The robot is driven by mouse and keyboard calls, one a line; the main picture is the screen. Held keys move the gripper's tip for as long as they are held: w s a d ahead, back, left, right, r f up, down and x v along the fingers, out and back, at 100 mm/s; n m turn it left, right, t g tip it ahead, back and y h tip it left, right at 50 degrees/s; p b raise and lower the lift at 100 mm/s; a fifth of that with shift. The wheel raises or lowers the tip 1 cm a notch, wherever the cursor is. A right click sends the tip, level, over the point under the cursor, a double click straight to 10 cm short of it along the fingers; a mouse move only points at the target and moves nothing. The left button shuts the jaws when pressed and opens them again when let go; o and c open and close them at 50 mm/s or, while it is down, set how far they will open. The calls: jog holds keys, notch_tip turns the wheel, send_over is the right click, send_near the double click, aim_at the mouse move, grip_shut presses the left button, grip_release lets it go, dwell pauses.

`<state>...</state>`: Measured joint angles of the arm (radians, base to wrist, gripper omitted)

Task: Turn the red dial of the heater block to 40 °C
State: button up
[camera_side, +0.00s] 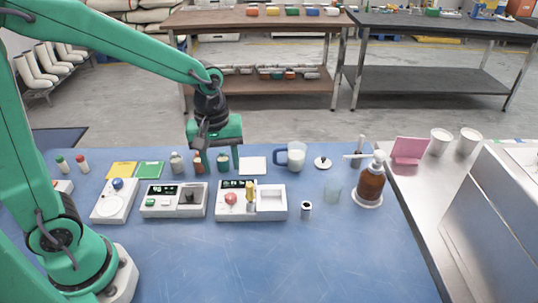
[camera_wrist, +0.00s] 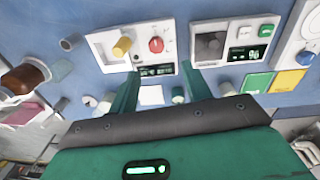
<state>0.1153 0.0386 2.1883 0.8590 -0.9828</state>
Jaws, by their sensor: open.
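The heater block (camera_side: 222,213) is a white unit near the middle of the blue table. Its red dial (camera_side: 231,198) is on the left of its top face, beside a yellow upright piece (camera_side: 250,192). In the wrist view the red dial (camera_wrist: 156,44) shows ahead of my fingers, with a pale pointer mark on it. A dark display (camera_wrist: 155,70) sits on the block; its digits are too small to read. My gripper (camera_side: 213,160) is open and empty, above and behind the block. In the wrist view its fingers (camera_wrist: 161,73) are apart, not touching the dial.
A white device with a dark square (camera_side: 190,197) stands left of the block, and a white device with a blue knob (camera_side: 117,184) further left. Small bottles (camera_side: 177,163) stand behind. A mug (camera_side: 293,157) and brown bottle (camera_side: 370,184) are right. The front table is clear.

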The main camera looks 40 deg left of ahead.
aim_at(231, 195)
jog(key=shift+w+d+f+n+g, duration=0.2)
jog(key=shift+w+f+n, duration=0.1)
jog(key=shift+f, duration=0.3)
jog(key=shift+w+d+f+n+g, duration=0.15)
jog(key=shift+w+f+n, duration=0.15)
jog(key=shift+f, duration=0.3)
jog(key=shift+f, duration=0.15)
jog(key=shift+s+f, duration=0.1)
jog(key=shift+f, duration=3.7)
jog(key=shift+c, duration=0.2)
jog(key=c, duration=1)
